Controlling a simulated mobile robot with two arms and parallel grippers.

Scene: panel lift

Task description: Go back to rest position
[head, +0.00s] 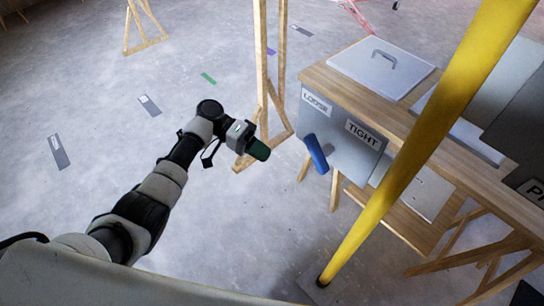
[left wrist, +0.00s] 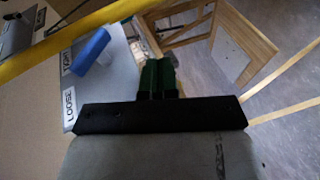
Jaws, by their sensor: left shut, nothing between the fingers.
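My left gripper (head: 259,150) is at the middle of the head view, reaching over the floor to the left of the wooden bench. Its green fingers are shut and empty, and they also show together in the left wrist view (left wrist: 159,76). A blue handle (head: 316,154) sticks out from a grey panel (head: 345,138) with labels "LOOSE" and "TIGHT"; the gripper is apart from it, to its left. The blue handle also shows in the left wrist view (left wrist: 90,48). My right gripper is not in view.
A yellow pole (head: 420,135) stands in front of the wooden bench (head: 310,78). A white lid with a handle (head: 382,68) lies on the bench. A wooden stand (head: 262,60) rises behind my left gripper. Open concrete floor (head: 90,95) lies to the left.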

